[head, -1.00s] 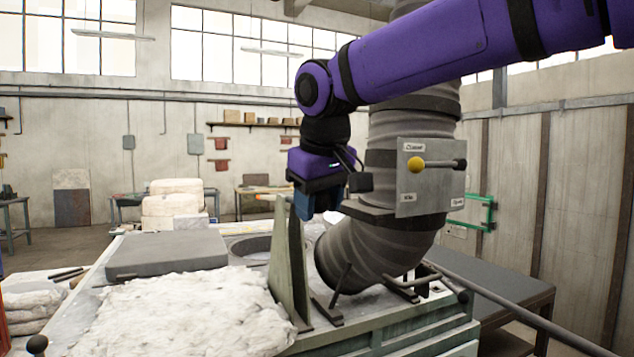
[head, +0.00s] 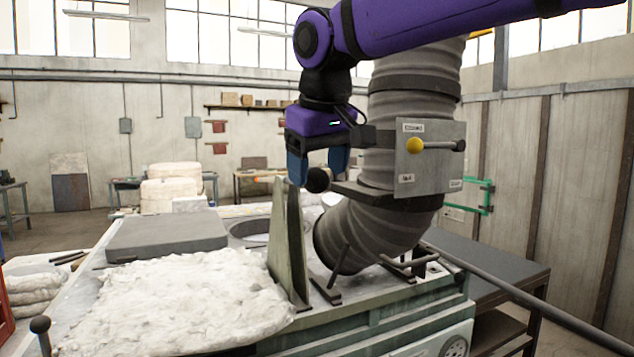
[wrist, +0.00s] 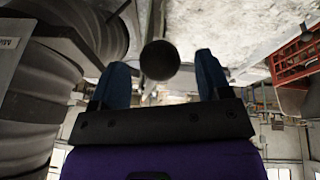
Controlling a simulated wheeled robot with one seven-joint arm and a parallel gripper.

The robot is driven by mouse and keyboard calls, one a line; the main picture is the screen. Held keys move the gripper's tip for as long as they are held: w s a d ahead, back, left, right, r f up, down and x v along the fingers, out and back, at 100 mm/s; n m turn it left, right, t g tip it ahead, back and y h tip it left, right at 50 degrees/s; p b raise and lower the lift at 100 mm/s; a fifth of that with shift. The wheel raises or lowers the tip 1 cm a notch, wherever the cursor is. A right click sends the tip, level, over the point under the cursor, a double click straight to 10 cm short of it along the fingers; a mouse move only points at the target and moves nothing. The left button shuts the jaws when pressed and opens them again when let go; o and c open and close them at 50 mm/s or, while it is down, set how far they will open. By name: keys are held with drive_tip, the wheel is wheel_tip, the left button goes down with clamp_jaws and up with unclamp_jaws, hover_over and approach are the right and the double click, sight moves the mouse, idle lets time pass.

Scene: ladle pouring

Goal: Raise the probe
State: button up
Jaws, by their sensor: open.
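A black ball knob (head: 318,180) shows between the fingertips of my gripper (head: 320,176), just behind the upright green-grey plate. My gripper points down and its blue fingers are spread. In the wrist view the black ball (wrist: 159,60) sits between the fingers, with a gap on each side.
The upright plate (head: 288,240) stands close to my gripper. A ribbed duct (head: 408,165) carries a panel (head: 428,158) with a yellow knob (head: 415,145). A grey slab (head: 167,237) and pale lumpy material (head: 175,310) cover the left of the bench. A long bar (head: 510,295) slopes at right.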

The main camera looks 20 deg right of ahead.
drive_tip(key=v, duration=0.7)
drive_tip(key=shift+s+r, duration=0.1)
drive_tip(key=s+d+f+m, duration=0.1)
drive_tip(key=s+d+f, duration=0.1)
drive_tip(key=s+f, duration=0.2)
drive_tip(key=s+d+f+m+t, duration=0.1)
drive_tip(key=s+d+f, duration=0.2)
drive_tip(key=f, duration=0.7)
drive_tip(key=s+d+f+y, duration=0.1)
drive_tip(key=s+d+f, duration=0.2)
drive_tip(key=s+f, duration=0.3)
drive_tip(key=shift+s+f+m, duration=0.15)
drive_tip(key=shift+f+m, duration=0.25)
drive_tip(key=shift+f, duration=0.55)
